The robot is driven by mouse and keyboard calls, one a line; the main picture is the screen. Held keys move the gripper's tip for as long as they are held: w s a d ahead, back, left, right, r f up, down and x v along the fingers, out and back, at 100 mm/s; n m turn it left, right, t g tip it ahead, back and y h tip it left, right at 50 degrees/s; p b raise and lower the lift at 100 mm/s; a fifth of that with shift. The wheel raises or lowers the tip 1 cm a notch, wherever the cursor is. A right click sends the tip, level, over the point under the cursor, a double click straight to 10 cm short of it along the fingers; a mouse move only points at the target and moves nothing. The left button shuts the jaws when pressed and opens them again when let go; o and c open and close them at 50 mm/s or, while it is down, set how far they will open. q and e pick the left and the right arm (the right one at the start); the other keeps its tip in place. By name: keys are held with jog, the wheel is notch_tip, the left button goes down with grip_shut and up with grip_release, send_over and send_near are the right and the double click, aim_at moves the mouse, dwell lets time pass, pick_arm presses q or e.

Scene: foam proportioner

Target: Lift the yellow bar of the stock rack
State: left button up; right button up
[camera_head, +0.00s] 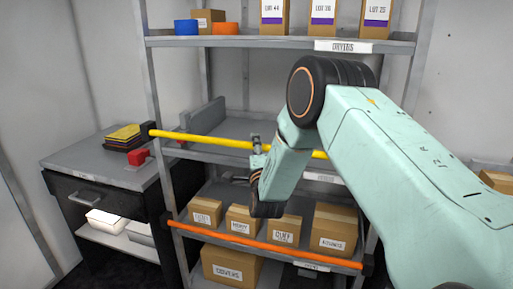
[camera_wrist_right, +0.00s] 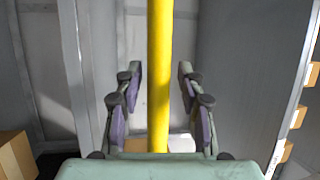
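The yellow bar (camera_head: 200,139) runs across the front of the stock rack (camera_head: 154,84), its left end at a dark bracket on the left post. Its right part passes behind my right arm. My right gripper (camera_head: 257,148) is at the middle of the bar, partly hidden by my own wrist. In the right wrist view the bar (camera_wrist_right: 159,50) passes between the two open fingers (camera_wrist_right: 160,74), with a visible gap on each side. My left gripper is in neither view.
An orange bar (camera_head: 258,244) crosses the rack lower down, in front of several labelled cardboard boxes (camera_head: 334,228). The upper shelf (camera_head: 230,41) holds more boxes. A dark cabinet (camera_head: 100,200) with a red clamp-like part (camera_head: 138,158) stands at left.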

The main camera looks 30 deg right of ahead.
jog(key=shift+d+f, duration=0.1)
jog(key=shift+d, duration=0.15)
jog(key=c, duration=0.5)
jog(key=shift+a, duration=0.1)
grip_shut()
notch_tip(320, 180, up, 25)
jog(key=p, duration=1)
jog(key=shift+f, duration=0.2)
jog(key=o, duration=0.7)
grip_release()
jog(key=shift+f, duration=0.1)
